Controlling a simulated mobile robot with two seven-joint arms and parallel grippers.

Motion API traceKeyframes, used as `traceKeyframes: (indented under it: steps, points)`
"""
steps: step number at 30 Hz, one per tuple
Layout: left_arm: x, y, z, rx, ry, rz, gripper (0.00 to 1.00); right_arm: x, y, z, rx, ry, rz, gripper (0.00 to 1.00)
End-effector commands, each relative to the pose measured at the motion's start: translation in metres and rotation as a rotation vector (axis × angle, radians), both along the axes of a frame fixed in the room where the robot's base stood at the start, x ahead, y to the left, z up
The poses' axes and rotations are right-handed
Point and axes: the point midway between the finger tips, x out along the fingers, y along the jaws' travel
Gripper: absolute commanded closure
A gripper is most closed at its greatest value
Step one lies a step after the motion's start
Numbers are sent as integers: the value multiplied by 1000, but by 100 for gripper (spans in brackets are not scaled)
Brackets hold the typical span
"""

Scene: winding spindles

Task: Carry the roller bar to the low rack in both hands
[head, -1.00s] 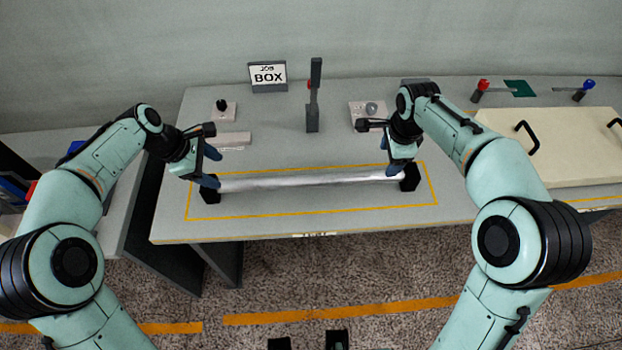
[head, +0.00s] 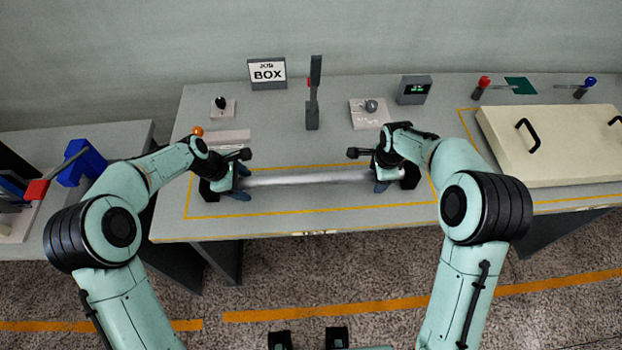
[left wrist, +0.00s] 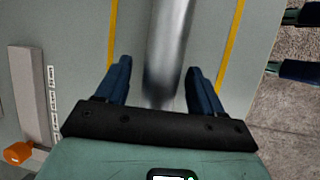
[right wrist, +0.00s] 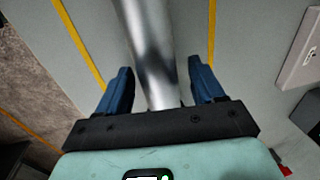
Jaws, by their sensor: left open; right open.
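My left gripper (head: 241,183) is at the bar's left end, open. In the left wrist view its blue fingers (left wrist: 160,88) stand on either side of the bar (left wrist: 170,45), with gaps. My right gripper (head: 381,175) is at the right end, also open. In the right wrist view its fingers (right wrist: 160,88) straddle the bar (right wrist: 148,40) without closing on it. I cannot make out the low rack.
A cream panel with black handles (head: 555,145) lies to the right. A side table (head: 120,143) with blue and red items is at left.

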Motion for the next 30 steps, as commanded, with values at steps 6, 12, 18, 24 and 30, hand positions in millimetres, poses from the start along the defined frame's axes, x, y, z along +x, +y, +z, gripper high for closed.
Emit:
traceKeyframes:
  steps: [6, 12, 18, 24, 30]
  points:
    - [0, -1, -2, 0, 0, 0, 32, 1, 0, -2, 0, -1, 0, 32]
    - [0, -1, -2, 0, 0, 0, 65, 0, 0, -1, 0, -1, -1, 65]
    - [0, -1, -2, 0, 0, 0, 100, 0, 0, -1, 0, -1, -1, 100]
    - [0, -1, -1, 0, 0, 0, 100, 0, 0, -1, 0, -1, -1, 100]
    - [0, -1, -1, 0, 0, -1, 100, 0, 0, -1, -1, -1, -1, 100]
